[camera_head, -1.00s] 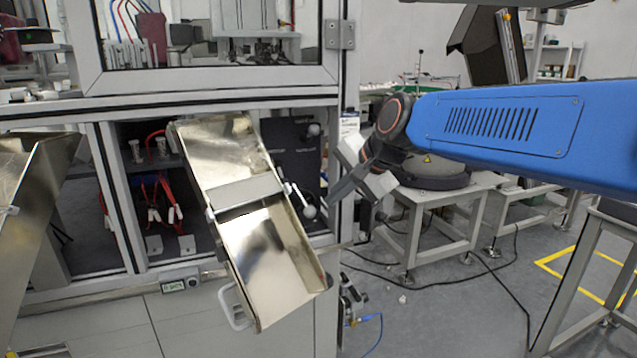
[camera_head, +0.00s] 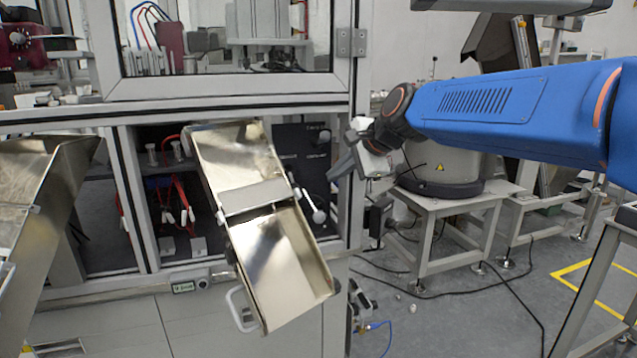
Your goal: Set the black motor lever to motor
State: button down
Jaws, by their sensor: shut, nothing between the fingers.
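A black panel (camera_head: 301,148) with small white lettering stands inside the cabinet, right of the metal chute. My gripper (camera_head: 336,172) is shut and empty. No contact with either knob is visible.
The tilted metal chute (camera_head: 283,262) juts out in front of the panel, left of my gripper. The cabinet's right post (camera_head: 357,100) stands beside it. A metal table (camera_head: 455,206) with a round machine is at the right. Cables lie on the floor.

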aim_at(292, 181)
jog(key=x, duration=0.9)
jog(key=shift+a, duration=0.15)
jog(key=shift+a+f, duration=0.1)
jog(key=shift+a, duration=0.25)
jog(key=shift+s+a+r, duration=0.35)
jog(key=shift+s+a, duration=0.15)
jog(key=shift+s, duration=0.05)
jog(key=shift+s+a+r, duration=0.4)
jog(key=shift+s+a, duration=0.15)
